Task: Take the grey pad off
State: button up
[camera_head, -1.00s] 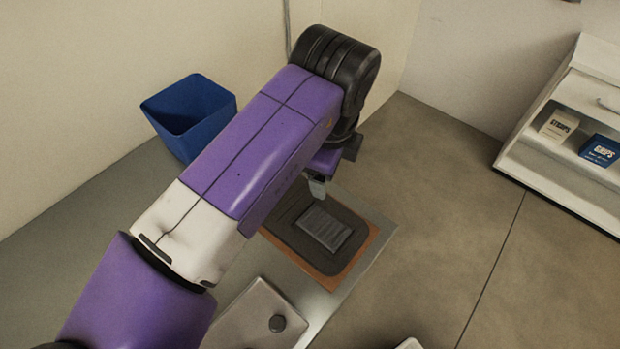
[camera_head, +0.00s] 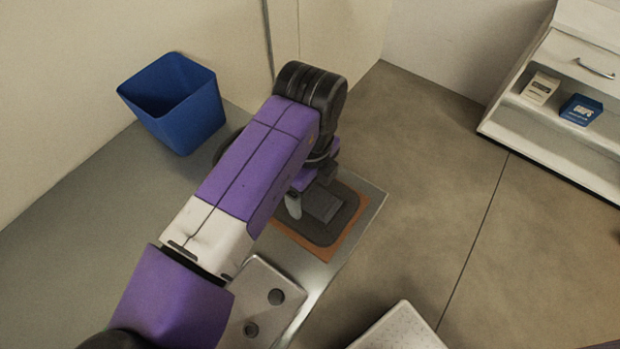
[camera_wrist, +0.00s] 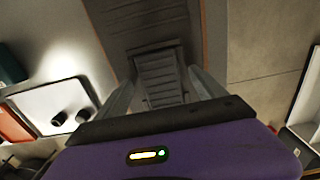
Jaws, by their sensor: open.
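The grey pad (camera_head: 321,204) is a small ribbed rectangle on a larger dark plate (camera_head: 312,233). In the wrist view the pad (camera_wrist: 161,78) shows between my finger lines. My gripper (camera_wrist: 161,72) is open, with one finger on each side of the pad in that view. I cannot tell whether the fingers touch it or are still above it. In the head view only part of my gripper (camera_head: 294,205) shows, at the pad's left; my arm hides the rest.
An orange-brown sheet (camera_head: 345,247) lies under the dark plate on a grey bench (camera_head: 373,207). A light tray with dark round knobs (camera_head: 262,293) is nearer. A blue bin (camera_head: 185,115) stands behind left. A white shelf (camera_head: 520,120) holds small boxes at right.

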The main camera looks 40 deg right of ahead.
aim_at(310, 195)
jog(key=shift+f, duration=0.2)
jog(key=shift+c, duration=0.4)
grip_shut()
jog(key=shift+r, duration=0.2)
jog(key=shift+r+p, duration=1.95)
jog(key=shift+r, duration=0.4)
